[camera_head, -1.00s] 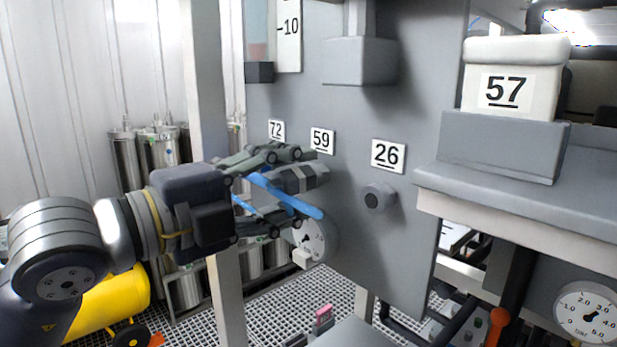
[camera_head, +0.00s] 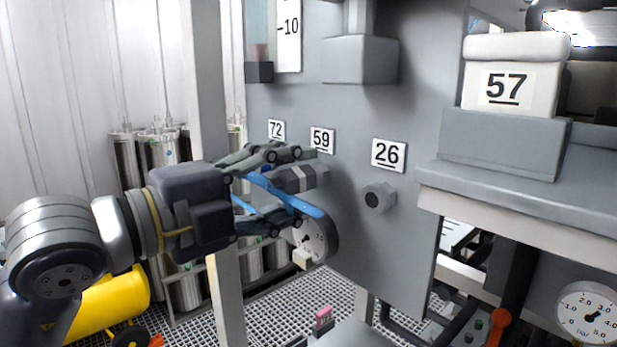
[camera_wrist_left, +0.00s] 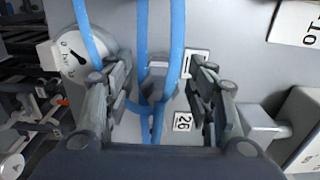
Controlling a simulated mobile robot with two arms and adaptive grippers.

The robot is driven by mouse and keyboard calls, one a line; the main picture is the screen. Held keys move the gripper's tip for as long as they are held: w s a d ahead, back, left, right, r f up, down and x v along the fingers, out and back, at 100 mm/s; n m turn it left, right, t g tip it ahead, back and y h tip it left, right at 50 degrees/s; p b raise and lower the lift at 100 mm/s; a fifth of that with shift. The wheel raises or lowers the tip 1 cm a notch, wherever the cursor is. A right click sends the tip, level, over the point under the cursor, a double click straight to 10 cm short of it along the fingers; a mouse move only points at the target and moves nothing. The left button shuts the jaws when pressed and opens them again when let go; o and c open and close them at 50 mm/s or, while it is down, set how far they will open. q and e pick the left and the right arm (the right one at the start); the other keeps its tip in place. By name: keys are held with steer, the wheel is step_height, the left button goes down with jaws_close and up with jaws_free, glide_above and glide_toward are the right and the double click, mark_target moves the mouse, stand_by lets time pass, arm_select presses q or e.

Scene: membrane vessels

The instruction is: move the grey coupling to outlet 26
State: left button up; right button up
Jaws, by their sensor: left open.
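The grey coupling (camera_head: 300,178) has a lighter band and sits at the panel below label 59 (camera_head: 322,139). My left gripper (camera_head: 297,187) is open, with one finger above the coupling and one below it. I cannot tell whether either finger touches it. In the left wrist view, a grey part that looks like the coupling (camera_wrist_left: 158,78) lies between the spread fingers (camera_wrist_left: 160,88), with blue hose around it. Outlet 26 (camera_head: 378,197) is a bare, dark-ended grey stub below label 26 (camera_head: 388,155), to the right of the coupling. My right gripper is not in view.
A blue hose (camera_head: 290,200) runs past the fingers. A round gauge (camera_head: 318,238) is just below them. Label 72 (camera_head: 276,130) is left of label 59. A grey box (camera_head: 359,60) juts out above, and a shelf (camera_head: 520,205) stands at right. The panel around outlet 26 is clear.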

mark_target(269, 189)
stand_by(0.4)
arm_select(q)
jaws_close()
steer(key=shift+s+f+b, duration=0.1)
steer(key=shift+b, duration=0.3)
steer(key=shift+v, duration=1.35)
steer(key=shift+a, duration=0.1)
steer(key=shift+b, duration=0.3)
steer(key=shift+b+v, duration=0.3)
steer(key=shift+v, duration=1.3)
